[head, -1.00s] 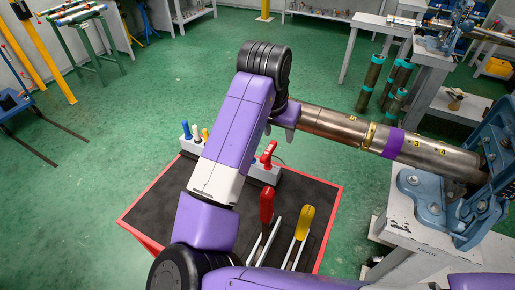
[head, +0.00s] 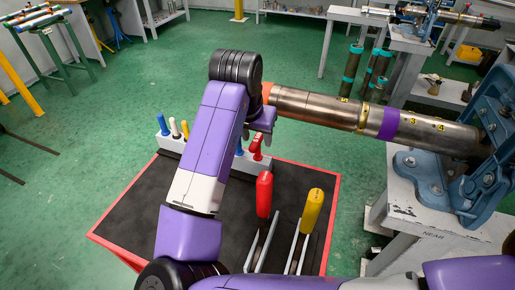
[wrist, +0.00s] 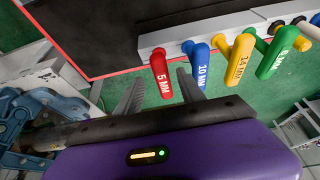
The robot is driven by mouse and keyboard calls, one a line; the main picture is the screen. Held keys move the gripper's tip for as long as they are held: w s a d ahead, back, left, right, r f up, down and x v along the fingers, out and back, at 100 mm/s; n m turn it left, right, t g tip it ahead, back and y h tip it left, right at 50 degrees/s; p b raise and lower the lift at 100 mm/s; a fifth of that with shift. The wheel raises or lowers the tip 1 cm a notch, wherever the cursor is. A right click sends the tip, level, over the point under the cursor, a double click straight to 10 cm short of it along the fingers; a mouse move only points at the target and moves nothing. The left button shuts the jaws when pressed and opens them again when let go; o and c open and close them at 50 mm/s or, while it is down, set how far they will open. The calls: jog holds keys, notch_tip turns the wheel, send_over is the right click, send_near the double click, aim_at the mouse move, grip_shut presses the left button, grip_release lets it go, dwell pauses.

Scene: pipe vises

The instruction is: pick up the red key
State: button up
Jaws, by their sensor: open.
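The red key (wrist: 160,75) has a handle marked 5 MM and sits at the end of a white rack (wrist: 185,37). In the wrist view its handle shows between the tips of my open gripper (wrist: 160,80). I cannot tell how far it is in depth. In the head view the red key (head: 256,145) stands just below my gripper (head: 263,120), which is partly hidden by my arm. A blue key (wrist: 200,66), a yellow key (wrist: 234,60) and a green key (wrist: 277,53) follow along the rack.
The rack stands on a black-topped cart with a red rim (head: 338,195). Red-handled (head: 264,195) and yellow-handled (head: 312,210) tools stand nearer me. A steel pipe (head: 325,108), clamped in a blue vise (head: 490,140), runs close beside my gripper.

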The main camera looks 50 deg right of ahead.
aim_at(258, 155)
jog(key=x, duration=0.7)
jog(key=shift+w+d+f+p, duration=0.1)
jog(key=shift+w+d+p, duration=0.1)
jog(key=shift+p, duration=0.1)
jog(key=shift+c, duration=0.5)
grip_shut()
